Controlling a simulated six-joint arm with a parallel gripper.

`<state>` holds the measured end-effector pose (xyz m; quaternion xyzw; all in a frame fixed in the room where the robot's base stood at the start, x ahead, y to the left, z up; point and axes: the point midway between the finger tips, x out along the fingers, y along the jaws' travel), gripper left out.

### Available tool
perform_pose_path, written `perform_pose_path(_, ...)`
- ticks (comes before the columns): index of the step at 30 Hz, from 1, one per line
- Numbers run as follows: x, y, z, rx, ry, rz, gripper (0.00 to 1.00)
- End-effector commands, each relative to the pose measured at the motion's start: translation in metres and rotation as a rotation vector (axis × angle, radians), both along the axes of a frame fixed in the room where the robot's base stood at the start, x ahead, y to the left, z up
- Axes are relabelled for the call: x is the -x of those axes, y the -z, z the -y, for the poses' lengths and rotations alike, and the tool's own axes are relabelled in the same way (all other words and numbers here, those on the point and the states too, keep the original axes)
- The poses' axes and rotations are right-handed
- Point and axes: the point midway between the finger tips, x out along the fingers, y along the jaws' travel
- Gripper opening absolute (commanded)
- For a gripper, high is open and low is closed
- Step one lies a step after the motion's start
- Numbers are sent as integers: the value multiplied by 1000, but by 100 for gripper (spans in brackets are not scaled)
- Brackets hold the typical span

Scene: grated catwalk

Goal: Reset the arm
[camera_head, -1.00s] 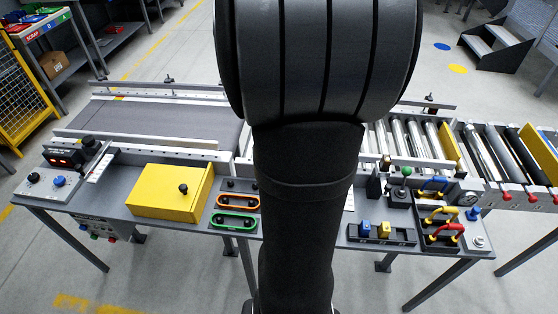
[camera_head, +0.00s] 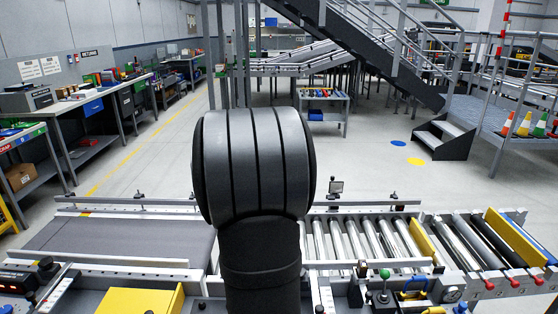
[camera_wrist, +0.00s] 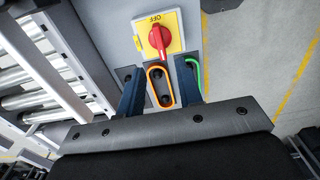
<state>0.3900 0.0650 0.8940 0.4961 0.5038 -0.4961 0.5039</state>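My gripper (camera_wrist: 160,88) shows in the wrist view as two dark blue fingers standing apart, with nothing held between them. In line with the gap, beyond the fingertips, lies an orange-rimmed oval fixture (camera_wrist: 160,86) on a grey panel. A green-rimmed fixture (camera_wrist: 196,72) is just right of the right finger and partly hidden by it. In the head view my own dark arm link fills the centre, and my gripper is out of sight there.
A red rotary switch (camera_wrist: 158,38) on a yellow "OFF" plate is beyond the fingers. The head view shows a belt conveyor (camera_head: 120,240), a roller conveyor (camera_head: 350,240), a yellow box (camera_head: 140,301) and a green-knobbed lever (camera_head: 385,274). Open floor (camera_head: 150,165) lies behind.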

Motion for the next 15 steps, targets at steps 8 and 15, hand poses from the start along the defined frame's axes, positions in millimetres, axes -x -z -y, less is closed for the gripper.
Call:
perform_pose_path(8, 0, 42, 0, 1, 0, -4, 33)
perform_pose_path(15, 0, 70, 0, 0, 0, -3, 33)
